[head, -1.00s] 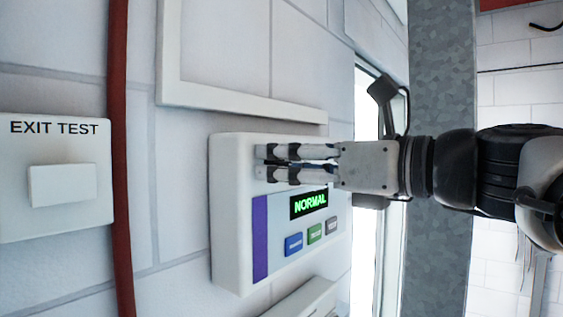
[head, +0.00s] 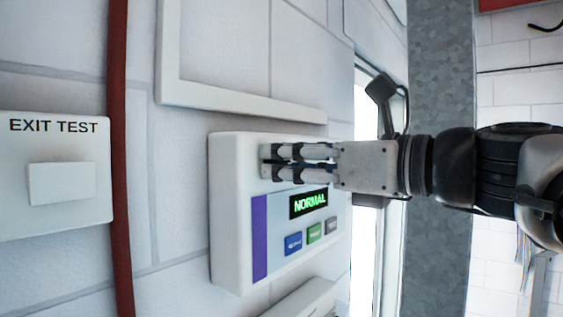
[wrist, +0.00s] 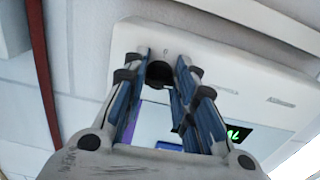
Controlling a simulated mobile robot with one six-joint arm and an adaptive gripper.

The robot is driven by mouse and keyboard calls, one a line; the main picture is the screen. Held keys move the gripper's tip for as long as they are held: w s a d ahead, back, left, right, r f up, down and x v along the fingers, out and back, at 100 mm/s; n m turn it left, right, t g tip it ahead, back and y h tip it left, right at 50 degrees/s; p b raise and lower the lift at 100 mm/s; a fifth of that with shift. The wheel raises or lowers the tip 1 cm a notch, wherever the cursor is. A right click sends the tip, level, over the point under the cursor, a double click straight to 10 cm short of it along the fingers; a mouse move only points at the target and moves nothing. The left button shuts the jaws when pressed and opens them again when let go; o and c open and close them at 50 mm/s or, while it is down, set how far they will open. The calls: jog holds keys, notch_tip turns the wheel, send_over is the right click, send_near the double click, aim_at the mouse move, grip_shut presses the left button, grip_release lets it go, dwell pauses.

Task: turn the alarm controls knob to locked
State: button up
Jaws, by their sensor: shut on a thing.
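The alarm controls panel (head: 231,220) is a white box on the wall with a lit green NORMAL display (head: 309,203). A dark round knob (wrist: 159,75) shows between my fingertips in the wrist view. My gripper (head: 267,162) reaches in from the right at the upper part of the panel and is shut on the knob. The fingers hide the knob in the head view, so its pointing direction cannot be told. In the wrist view the gripper (wrist: 163,64) has a finger on each side of the knob, and small marks show on the panel face around it.
Blue, green and grey buttons (head: 314,232) sit below the display. A white EXIT TEST box (head: 55,215) and a red pipe (head: 119,160) are to the left. A white frame (head: 230,103) juts out just above the panel. A grey column (head: 440,80) stands behind my arm.

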jog(key=n+b, duration=0.2)
jog(key=n, duration=0.2)
jog(key=shift+f, duration=0.1)
jog(key=n+b, duration=0.3)
jog(key=n, duration=0.2)
jog(key=shift+s+a+f, duration=0.1)
jog(key=shift+n+b, duration=2.05)
jog(key=shift+n, duration=1.85)
jog(key=o, duration=1)
jog(key=shift+o, duration=0.2)
